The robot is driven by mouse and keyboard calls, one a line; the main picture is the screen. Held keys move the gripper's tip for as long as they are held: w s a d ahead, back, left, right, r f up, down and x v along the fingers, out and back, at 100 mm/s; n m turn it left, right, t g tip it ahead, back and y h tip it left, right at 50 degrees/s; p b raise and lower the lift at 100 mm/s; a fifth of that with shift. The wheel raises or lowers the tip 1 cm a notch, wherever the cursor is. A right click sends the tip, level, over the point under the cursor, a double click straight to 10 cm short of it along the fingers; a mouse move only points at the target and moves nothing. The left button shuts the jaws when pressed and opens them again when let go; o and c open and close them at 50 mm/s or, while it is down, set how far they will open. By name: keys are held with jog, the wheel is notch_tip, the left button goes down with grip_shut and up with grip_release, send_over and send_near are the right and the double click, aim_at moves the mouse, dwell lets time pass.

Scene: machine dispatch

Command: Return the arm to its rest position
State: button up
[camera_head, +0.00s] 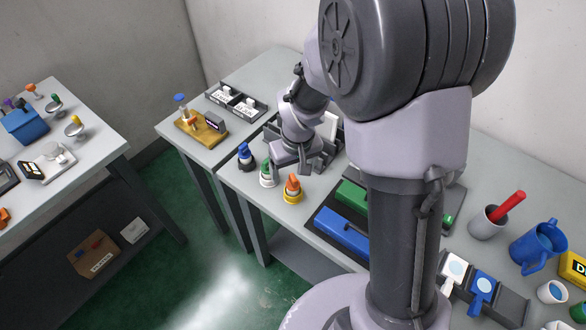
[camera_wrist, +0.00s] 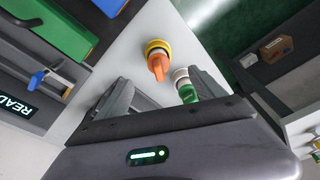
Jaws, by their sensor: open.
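My arm reaches over the grey worktable (camera_head: 276,68), with its large joint and column covering the centre right of the head view. My gripper (camera_head: 296,168) hangs low over the table's near-left part, just behind a row of small knobbed pieces. In the wrist view its two fingers (camera_wrist: 163,88) are spread apart with nothing held between them. An orange-knobbed piece with a yellow base (camera_head: 292,190) stands in front of it, and it shows beyond the fingers in the wrist view (camera_wrist: 158,60). A green-knobbed piece (camera_head: 267,174) is beside the gripper, partly behind a finger in the wrist view (camera_wrist: 187,92).
A blue-knobbed piece (camera_head: 245,158) ends the row. Green and blue blocks (camera_head: 342,234) lie in a dark tray to the right. A wooden board (camera_head: 201,130) and card trays (camera_head: 237,100) lie behind. Mugs (camera_head: 538,246) stand right. Another table (camera_head: 100,130) is at left.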

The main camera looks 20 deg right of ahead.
jog(key=s+a+r+m+t+y+b, duration=0.1)
jog(key=s+r+b, duration=0.3)
jog(key=s, duration=0.5)
jog(key=s+a+r+m+t+b, duration=0.3)
jog(key=s+r+m, duration=0.1)
jog(key=s+r, duration=0.4)
jog(key=shift+s+r+m+y+b, duration=0.3)
jog(key=shift+s+r+y+b, duration=0.1)
jog(key=shift+s, duration=0.7)
